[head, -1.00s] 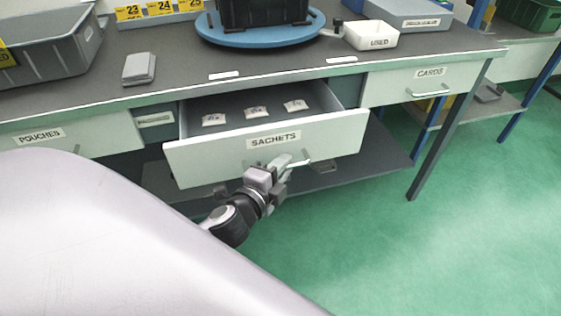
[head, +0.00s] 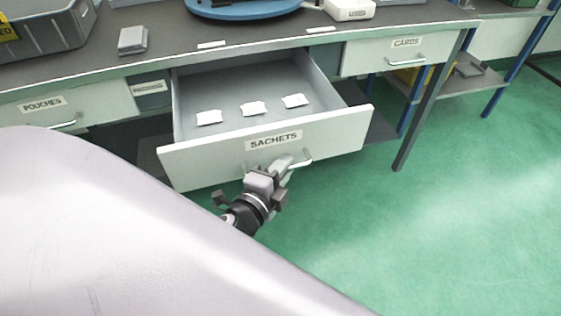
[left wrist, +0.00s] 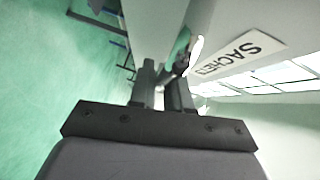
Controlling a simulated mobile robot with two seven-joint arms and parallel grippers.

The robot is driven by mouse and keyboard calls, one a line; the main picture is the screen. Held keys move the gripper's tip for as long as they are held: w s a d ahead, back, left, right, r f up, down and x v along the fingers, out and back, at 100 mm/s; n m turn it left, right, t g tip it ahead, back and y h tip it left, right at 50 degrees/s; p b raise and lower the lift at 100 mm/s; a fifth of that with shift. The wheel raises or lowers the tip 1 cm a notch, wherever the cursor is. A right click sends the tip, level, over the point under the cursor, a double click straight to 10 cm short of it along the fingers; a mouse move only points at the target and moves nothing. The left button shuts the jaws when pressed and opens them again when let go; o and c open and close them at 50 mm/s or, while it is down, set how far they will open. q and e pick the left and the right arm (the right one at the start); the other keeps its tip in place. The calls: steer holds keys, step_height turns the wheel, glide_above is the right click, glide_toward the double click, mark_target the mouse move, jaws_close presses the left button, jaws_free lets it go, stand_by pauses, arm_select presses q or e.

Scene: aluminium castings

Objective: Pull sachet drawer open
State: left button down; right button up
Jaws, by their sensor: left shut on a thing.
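The sachet drawer (head: 215,165), a pale front labelled SACHETS, stands well out from under the bench in the head view. Three white sachets lie in it, left (head: 209,117), middle (head: 253,108) and right (head: 295,100). Its bar handle (head: 303,161) is on the front, below the label. My left gripper (head: 282,166) is at the handle, shut on it, with the fingers hiding part of the bar. In the left wrist view the two fingers (left wrist: 162,88) close at the handle beside the drawer's label (left wrist: 240,52). My right gripper is not in view.
The POUCHES drawer (head: 20,113) at left and the CARDS drawer (head: 375,56) at right are shut. On the bench (head: 180,50) are a grey bin (head: 45,40), a small grey box (head: 133,40), a blue turntable (head: 240,10) and a white tray (head: 349,10). Green floor is clear at right.

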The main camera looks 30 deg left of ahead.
arm_select(q)
steer(key=shift+s+d, duration=0.45)
steer(key=shift+d, duration=0.05)
steer(key=c, duration=1.2)
jaws_free()
steer(key=shift+s, duration=0.1)
steer(key=s+r+b, duration=0.1)
steer(key=s, duration=0.6)
steer(key=shift+d, duration=0.25)
